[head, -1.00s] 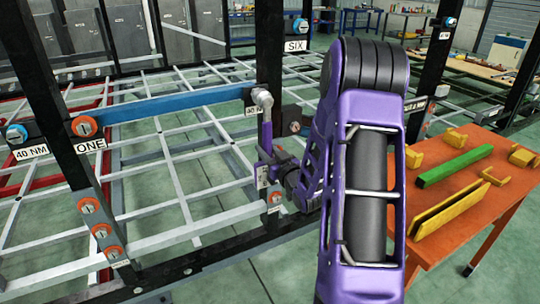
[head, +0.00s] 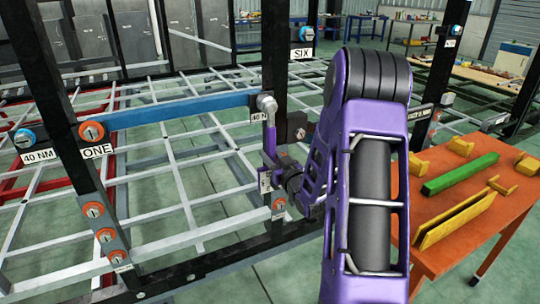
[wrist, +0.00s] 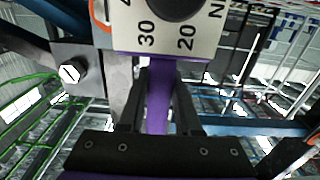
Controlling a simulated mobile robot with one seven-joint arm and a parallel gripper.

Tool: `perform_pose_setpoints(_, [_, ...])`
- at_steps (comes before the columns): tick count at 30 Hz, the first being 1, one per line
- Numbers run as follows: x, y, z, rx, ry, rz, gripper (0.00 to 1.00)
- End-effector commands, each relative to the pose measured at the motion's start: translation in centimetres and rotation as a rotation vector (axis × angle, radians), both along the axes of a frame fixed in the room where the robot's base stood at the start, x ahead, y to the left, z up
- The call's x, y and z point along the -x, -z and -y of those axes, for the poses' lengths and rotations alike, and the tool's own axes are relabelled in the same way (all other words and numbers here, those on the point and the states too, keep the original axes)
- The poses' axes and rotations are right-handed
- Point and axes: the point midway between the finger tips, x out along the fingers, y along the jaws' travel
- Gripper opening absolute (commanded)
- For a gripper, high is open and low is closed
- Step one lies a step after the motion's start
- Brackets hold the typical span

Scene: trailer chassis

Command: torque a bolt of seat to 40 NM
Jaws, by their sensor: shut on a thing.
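A torque wrench has a grey head (head: 266,103) and a purple handle (head: 269,142). Its head sits at the right end of the blue seat bar (head: 180,109), by a black post, and covers whatever bolt is there. My gripper (head: 270,178) is shut on the handle, which hangs down from the head. In the wrist view my fingers (wrist: 158,100) close around the purple handle (wrist: 158,112). The wrench's dial plate (wrist: 165,28) shows 30 and 20; its pointer setting is not readable.
An orange bolt (head: 91,131) marks the bar's left end, with a blue bolt (head: 24,138) further left. Black posts and grey chassis rails surround the wrench. An orange table (head: 440,235) with yellow brackets and a green bar (head: 455,171) stands close right of my arm.

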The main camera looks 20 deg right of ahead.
Motion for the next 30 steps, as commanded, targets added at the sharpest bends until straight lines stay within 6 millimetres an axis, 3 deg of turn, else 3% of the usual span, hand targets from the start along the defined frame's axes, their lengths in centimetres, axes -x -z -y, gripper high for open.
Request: perform_pose_setpoints(30, [-0.8,-0.22,-0.04,0.001,0.0,0.005,0.0])
